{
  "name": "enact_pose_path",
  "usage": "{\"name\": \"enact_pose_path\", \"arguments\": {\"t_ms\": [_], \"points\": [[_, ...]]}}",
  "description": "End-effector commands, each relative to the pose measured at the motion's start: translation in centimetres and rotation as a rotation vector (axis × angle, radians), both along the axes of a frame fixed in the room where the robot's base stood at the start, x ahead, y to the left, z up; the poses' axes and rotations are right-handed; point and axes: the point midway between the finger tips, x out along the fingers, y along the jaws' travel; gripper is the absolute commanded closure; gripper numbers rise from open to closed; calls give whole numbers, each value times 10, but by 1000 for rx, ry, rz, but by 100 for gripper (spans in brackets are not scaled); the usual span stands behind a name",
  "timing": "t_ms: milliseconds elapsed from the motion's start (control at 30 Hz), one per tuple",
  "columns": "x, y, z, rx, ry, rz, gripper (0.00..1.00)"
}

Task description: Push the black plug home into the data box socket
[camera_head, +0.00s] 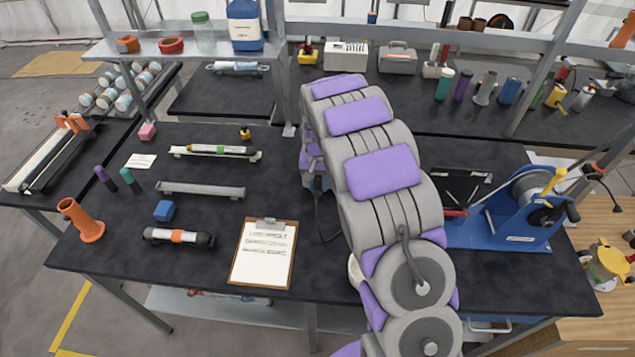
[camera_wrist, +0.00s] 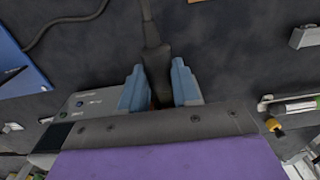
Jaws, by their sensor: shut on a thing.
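In the wrist view my gripper (camera_wrist: 157,78) has its two blue-grey fingers closed on the black plug (camera_wrist: 156,57), which sits between them. A dark cable runs from the plug toward the top edge. The grey data box (camera_wrist: 87,102), with small green and blue marks on its face, lies just left of the fingers, partly covered by my gripper body. The socket and the plug's front end are hidden, so I cannot tell how far the plug is in. In the head view my arm covers the gripper, plug and box.
A clipboard (camera_head: 264,254) lies left of my arm on the black table. A blue winch (camera_head: 515,215) stands to the right. A grey rail (camera_head: 200,190), a blue block (camera_head: 164,211) and an orange holder (camera_head: 81,220) are farther left, with bare table between them.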

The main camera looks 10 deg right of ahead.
Motion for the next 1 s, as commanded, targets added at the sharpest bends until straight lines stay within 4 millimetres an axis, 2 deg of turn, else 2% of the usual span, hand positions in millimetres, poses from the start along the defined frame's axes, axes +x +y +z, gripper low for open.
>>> {"name": "enact_pose_path", "arguments": {"t_ms": [867,900,1000], "points": [[18,-6,0,-1,1,0,100],[18,-6,-1,-1,1,0,66],[18,-6,-1,-1,1,0,57]]}}
